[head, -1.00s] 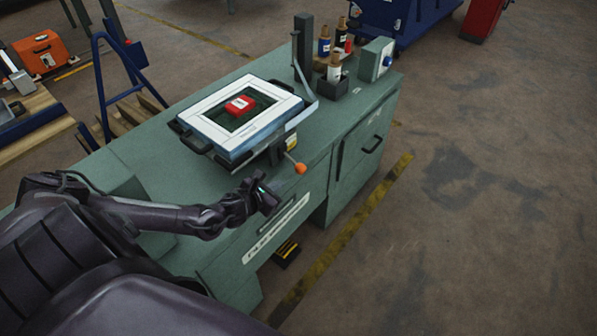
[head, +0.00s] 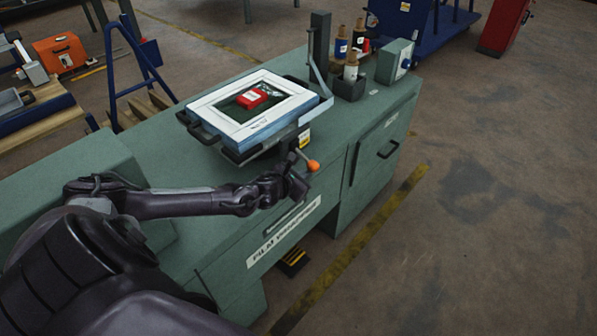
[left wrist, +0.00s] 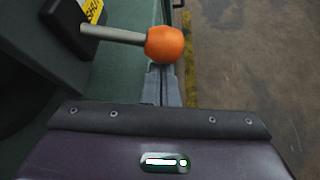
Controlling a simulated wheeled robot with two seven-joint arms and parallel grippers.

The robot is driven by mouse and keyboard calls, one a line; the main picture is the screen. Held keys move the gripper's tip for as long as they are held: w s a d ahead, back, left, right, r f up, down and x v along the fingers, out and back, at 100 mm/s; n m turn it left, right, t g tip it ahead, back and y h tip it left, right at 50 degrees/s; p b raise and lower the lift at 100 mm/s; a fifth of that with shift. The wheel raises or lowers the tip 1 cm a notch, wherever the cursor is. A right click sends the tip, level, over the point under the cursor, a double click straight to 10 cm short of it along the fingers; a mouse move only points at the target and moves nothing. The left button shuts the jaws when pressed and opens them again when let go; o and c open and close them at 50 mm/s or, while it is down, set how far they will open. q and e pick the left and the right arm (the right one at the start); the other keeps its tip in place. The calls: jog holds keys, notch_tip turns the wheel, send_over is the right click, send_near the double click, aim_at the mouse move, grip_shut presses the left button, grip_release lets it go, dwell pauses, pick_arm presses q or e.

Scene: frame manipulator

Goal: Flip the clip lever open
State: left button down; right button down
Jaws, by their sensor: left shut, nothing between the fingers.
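The clip lever is a grey rod with an orange ball knob (head: 313,165) at the front of the frame fixture (head: 230,152) on the green bench. In the left wrist view the orange knob (left wrist: 165,44) is large, and its rod runs left to a dark block with a yellow label. My left gripper (head: 299,184) is shut and empty, just below and left of the knob in the head view. Its fingertips (left wrist: 162,84) show right below the knob in the left wrist view; I cannot tell whether they touch it. My right gripper is not in view.
A white frame (head: 222,111) with a red block (head: 252,97) lies on the fixture. The floor to the right is clear.

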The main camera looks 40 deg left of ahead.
aim_at(311, 169)
pick_arm(q)
jog(key=shift+w+f, duration=0.1)
jog(key=shift+w, duration=0.1)
jog(key=shift+d+r+n+h+p, duration=0.2)
jog(key=shift+r+n+h+p, duration=0.2)
jog(key=shift+r, duration=0.1)
dwell(0.5)
jog(key=shift+d+r+n+h+p, duration=0.2)
jog(key=shift+r+n+h+p, duration=0.15)
jog(key=shift+r, duration=0.2)
jog(key=shift+d+r+n+h+p, duration=0.15)
jog(key=shift+r+n+h+p, duration=0.05)
jog(key=shift+r+n+h, duration=0.3)
jog(key=shift+d+r+n+h, duration=0.15)
jog(key=shift+r+n+h, duration=0.5)
jog(key=shift+r, duration=0.1)
jog(key=shift+r+n+h, duration=0.7)
jog(key=shift+r+n, duration=0.2)
jog(key=shift+r, duration=0.05)
jog(key=shift+s, duration=0.1)
jog(key=shift+r, duration=0.1)
